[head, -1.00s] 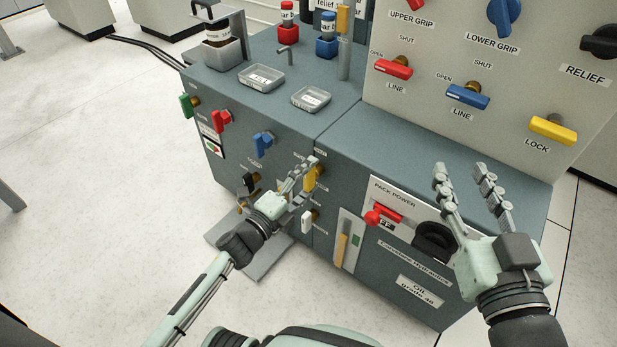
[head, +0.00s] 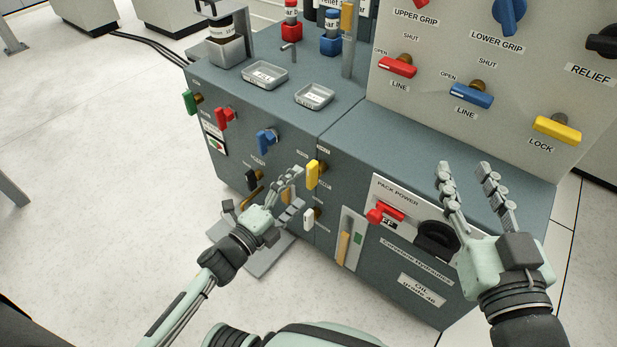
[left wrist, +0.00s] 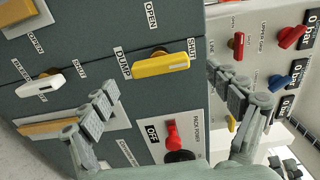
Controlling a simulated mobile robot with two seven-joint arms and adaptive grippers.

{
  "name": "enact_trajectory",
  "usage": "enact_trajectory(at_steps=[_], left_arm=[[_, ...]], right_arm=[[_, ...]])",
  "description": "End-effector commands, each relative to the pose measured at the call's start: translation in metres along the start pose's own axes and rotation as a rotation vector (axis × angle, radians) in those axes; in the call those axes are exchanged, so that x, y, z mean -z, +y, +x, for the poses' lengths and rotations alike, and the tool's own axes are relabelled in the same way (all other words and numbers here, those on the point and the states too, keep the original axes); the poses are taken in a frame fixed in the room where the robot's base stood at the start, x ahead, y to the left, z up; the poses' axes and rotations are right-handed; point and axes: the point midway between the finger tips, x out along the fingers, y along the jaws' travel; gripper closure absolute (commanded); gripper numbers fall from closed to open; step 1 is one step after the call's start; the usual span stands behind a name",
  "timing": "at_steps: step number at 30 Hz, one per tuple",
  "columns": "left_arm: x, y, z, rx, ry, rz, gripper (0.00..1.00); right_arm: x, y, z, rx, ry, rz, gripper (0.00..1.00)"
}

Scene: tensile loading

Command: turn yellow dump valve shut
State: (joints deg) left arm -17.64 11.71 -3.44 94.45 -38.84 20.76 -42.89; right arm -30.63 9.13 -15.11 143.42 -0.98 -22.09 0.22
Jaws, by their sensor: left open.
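The yellow dump valve handle (head: 312,174) is on the front of the grey-blue cabinet and stands upright. In the left wrist view the yellow handle (left wrist: 160,65) lies lengthwise, with one end beside the SHUT label and the other by the DUMP label. The OPEN label is off to its side. My left gripper (head: 294,190) is open and empty, just left of the handle and apart from it. Its fingers (left wrist: 165,95) show either side in the wrist view. My right gripper (head: 465,170) is open and empty in front of the cabinet's right part.
A white handle (head: 309,218) sits below the yellow one, and a black handle (head: 253,175) is to the left. A red pack power handle (head: 383,213) is to the right. Blue (head: 266,140), red and green handles line the cabinet's left part. Open floor lies left.

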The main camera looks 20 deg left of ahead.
Motion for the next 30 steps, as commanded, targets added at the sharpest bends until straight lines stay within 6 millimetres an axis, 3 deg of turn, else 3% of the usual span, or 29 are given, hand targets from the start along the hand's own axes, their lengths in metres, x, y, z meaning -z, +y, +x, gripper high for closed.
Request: enact_trajectory(at_steps=[6, 12, 30], left_arm=[[0.000, 0.001, -0.045, -0.003, 0.000, 0.000, 0.10], [0.000, 0.000, -0.065, -0.001, 0.000, 0.000, 0.10], [0.000, 0.000, -0.068, 0.000, 0.000, 0.000, 0.10]], right_arm=[[0.000, 0.000, 0.000, 0.000, 0.000, 0.000, 0.60], [0.000, 0.000, 0.000, 0.000, 0.000, 0.000, 0.60], [0.000, 0.000, 0.000, 0.000, 0.000, 0.000, 0.60]])
